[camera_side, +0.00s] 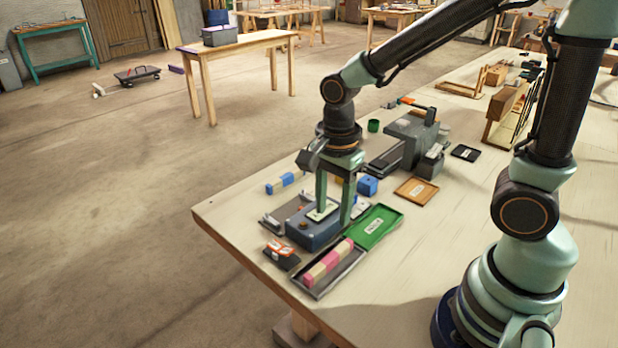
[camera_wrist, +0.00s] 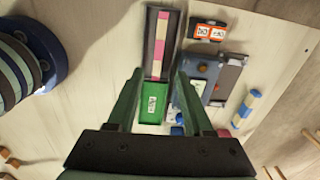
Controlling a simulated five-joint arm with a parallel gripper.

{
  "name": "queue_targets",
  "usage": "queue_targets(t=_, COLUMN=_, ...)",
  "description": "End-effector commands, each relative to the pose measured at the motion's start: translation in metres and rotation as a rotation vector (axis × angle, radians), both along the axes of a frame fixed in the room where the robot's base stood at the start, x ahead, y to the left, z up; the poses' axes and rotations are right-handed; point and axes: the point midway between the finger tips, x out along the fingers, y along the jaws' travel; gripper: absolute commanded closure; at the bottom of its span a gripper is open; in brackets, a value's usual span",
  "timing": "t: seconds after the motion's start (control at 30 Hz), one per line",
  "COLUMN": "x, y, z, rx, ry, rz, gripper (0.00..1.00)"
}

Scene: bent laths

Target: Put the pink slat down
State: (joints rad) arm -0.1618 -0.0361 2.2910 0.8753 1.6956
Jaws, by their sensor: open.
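The pink slat (camera_side: 328,262), banded pink and cream, lies in a long dark tray (camera_side: 318,291) near the table's front left edge. In the wrist view the slat (camera_wrist: 160,45) lies lengthwise in the dark tray (camera_wrist: 149,45), ahead of my fingers. My gripper (camera_side: 334,212) is open and empty, pointing down above the grey-blue box and the green tray. In the wrist view my gripper's fingers (camera_wrist: 158,75) are spread on either side of where the dark tray meets the green one. The slat is apart from both fingers.
A labelled green tray (camera_side: 370,225) adjoins the dark tray. A grey-blue box (camera_side: 310,236) and a device with orange displays (camera_side: 281,252) stand beside it. A blue and cream slat (camera_side: 280,183), a blue cube (camera_side: 367,186) and a labelled brown tray (camera_side: 416,190) lie farther back. Bare tabletop is at right.

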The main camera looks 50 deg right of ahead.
Motion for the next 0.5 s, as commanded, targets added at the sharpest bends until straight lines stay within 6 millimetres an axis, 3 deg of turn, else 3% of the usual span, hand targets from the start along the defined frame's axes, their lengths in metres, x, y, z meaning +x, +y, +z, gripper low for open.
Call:
queue_targets(t=0.17, x=0.001, y=-0.009, z=0.025, rx=-0.003, ry=-0.089, rz=0.249, gripper=0.49)
queue_targets(t=0.5, x=-0.006, y=-0.035, z=0.085, rx=-0.168, ry=-0.314, rz=1.01, gripper=0.49)
